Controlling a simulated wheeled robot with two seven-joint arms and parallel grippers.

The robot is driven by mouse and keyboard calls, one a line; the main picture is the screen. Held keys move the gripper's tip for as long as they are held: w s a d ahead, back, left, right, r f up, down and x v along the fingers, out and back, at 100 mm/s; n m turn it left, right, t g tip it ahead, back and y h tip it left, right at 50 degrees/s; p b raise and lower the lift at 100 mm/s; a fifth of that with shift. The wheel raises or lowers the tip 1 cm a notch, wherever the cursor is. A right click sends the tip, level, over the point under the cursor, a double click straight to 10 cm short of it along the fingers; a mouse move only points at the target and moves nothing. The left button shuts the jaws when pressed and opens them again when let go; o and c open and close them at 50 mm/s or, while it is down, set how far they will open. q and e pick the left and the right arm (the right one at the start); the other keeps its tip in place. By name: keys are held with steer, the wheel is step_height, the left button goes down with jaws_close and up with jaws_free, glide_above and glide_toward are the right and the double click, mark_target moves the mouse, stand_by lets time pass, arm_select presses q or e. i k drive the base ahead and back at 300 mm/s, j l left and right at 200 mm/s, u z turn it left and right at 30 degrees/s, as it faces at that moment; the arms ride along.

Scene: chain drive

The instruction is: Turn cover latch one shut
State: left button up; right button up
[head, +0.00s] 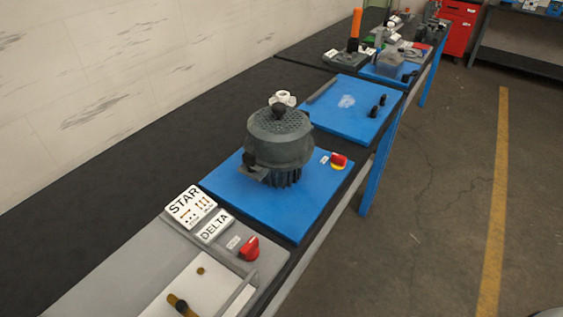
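A dark grey motor-like housing (279,140) with a perforated round top stands on a blue board (300,217) in the middle of the head view. A black knob (279,109) sits on its top, and another black knob (249,160) shows on its near left side. At the bottom left, a pale plate (205,291) carries a dark and brass turning piece (180,304), partly cut off by the frame edge. I cannot tell which of these parts is cover latch one, or whether it is shut. Neither of my grippers is in view.
STAR (189,206) and DELTA (214,228) cards lie beside a red rotary switch (250,248). A red and yellow switch (338,161) sits right of the housing. A second blue board (345,115) lies beyond. Open floor (440,200) runs along the right.

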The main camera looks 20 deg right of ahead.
mark_target(249, 160)
steer(key=k+l+z, duration=0.15)
steer(key=z, duration=0.35)
steer(key=k+l+z, duration=0.25)
steer(key=z, duration=0.25)
